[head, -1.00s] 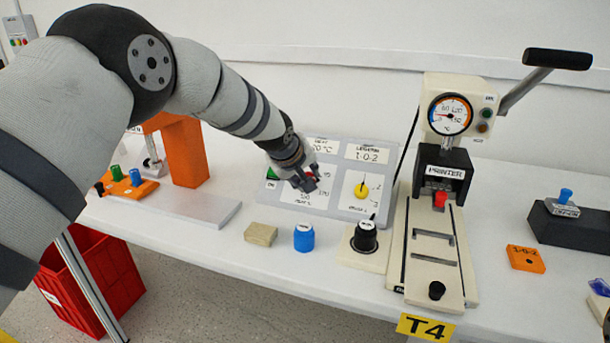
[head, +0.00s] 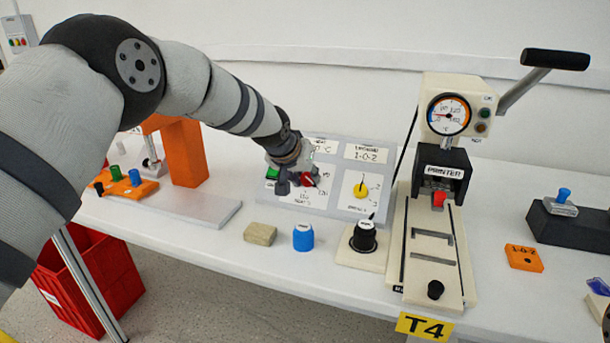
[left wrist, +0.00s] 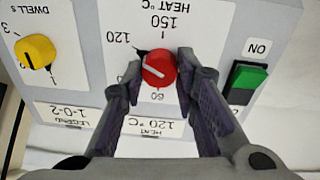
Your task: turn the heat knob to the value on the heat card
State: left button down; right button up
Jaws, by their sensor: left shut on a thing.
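The red heat knob (left wrist: 158,70) sits on the pale control panel (left wrist: 120,15), with marks 150, 120 and 60 visible around it. Its white line lies slanted, toward the 120 side at one end. The heat card (left wrist: 155,127) reads 120 °C. My left gripper (left wrist: 160,72) is shut on the heat knob, one finger on each side. The heat card (head: 323,148) is partly covered there.
The yellow dwell knob (left wrist: 35,52) and green switch (left wrist: 246,82) flank the heat knob. In front of the panel stand a tan block (head: 260,234), a blue cylinder (head: 303,238) and a black knob (head: 364,236). The printer press (head: 437,250) stands to the right.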

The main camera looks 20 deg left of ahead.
pick_arm(q)
jog(key=shift+f, duration=0.1)
dwell(0.4)
jog(key=c, duration=1.3)
grip_release()
jog(key=shift+s+r, duration=0.15)
jog(key=shift+r, duration=0.2)
jog(key=v, duration=1.1)
jog(key=shift+s+r, duration=0.1)
